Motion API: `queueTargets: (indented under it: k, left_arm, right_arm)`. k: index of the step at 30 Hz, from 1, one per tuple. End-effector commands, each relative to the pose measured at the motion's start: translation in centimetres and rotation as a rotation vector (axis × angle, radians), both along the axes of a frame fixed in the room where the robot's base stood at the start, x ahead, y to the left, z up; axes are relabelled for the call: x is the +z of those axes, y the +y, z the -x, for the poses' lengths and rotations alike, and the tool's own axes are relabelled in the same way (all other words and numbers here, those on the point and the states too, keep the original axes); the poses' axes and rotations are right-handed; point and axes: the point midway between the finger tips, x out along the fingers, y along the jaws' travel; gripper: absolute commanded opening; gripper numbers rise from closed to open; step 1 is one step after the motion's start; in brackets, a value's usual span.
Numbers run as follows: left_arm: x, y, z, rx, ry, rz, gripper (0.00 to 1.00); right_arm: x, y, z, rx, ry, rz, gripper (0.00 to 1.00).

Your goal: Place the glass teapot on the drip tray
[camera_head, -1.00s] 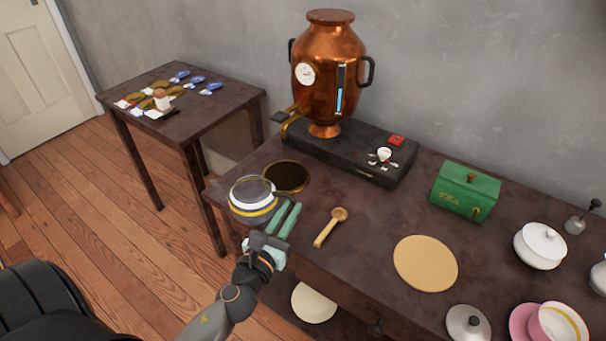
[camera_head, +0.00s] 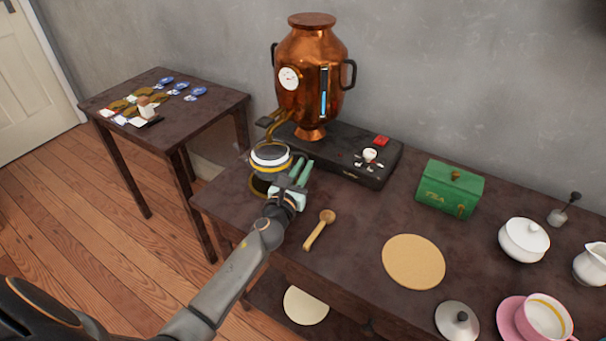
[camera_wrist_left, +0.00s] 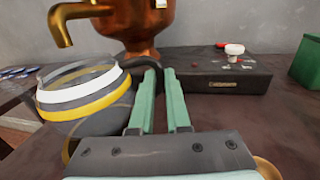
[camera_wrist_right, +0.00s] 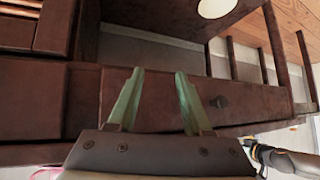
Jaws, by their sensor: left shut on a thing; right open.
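The glass teapot (camera_head: 271,168) has a white and a gold band and an open top. My left gripper (camera_head: 303,167) is shut on its dark handle. In the left wrist view the teapot (camera_wrist_left: 85,120) is at the left of my green fingers (camera_wrist_left: 160,80). The drip tray (camera_head: 258,188), a dark disc with a gold rim, is at the table's left end, largely hidden behind the teapot. The teapot seems to be over it; I cannot tell the gap. My right gripper (camera_wrist_right: 160,78) is open and empty, facing the table's drawer front.
The copper samovar (camera_head: 311,80) stands on a black base (camera_head: 345,160) behind the teapot, its spout near it. A wooden spoon (camera_head: 318,230), a cork mat (camera_head: 413,262) and a green tea box (camera_head: 449,188) are to the right. A side table (camera_head: 215,103) is at the left.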

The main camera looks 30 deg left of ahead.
Motion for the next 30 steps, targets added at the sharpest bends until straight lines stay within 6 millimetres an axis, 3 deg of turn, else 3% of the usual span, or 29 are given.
queueTargets:
  k: [2, 15, 16, 23, 30]
  left_arm:
    - [-1.46, -0.12, 0.22, -0.001, 0.003, 0.001, 0.00]
    - [-1.84, -0.07, 0.25, -0.001, 0.002, -0.002, 0.00]
    - [-1.83, -0.07, 0.29, 0.000, 0.005, 0.001, 0.18]
    - [-1.82, -0.08, 0.31, 0.000, 0.006, 0.002, 0.44]
    - [-1.79, -0.08, 0.31, 0.000, 0.006, 0.002, 0.44]
  right_arm:
    - [-0.52, 0.25, -0.41, 0.004, -0.008, -0.005, 0.50]
    - [-0.41, 0.60, -0.92, 0.011, -0.015, -0.007, 0.50]
    - [-0.24, 0.59, -0.89, 0.011, -0.015, -0.007, 0.50]
    - [-0.39, 0.62, -0.55, 0.011, -0.007, -0.007, 0.50]
    - [-0.43, 0.62, -0.40, 0.012, -0.005, -0.008, 0.50]
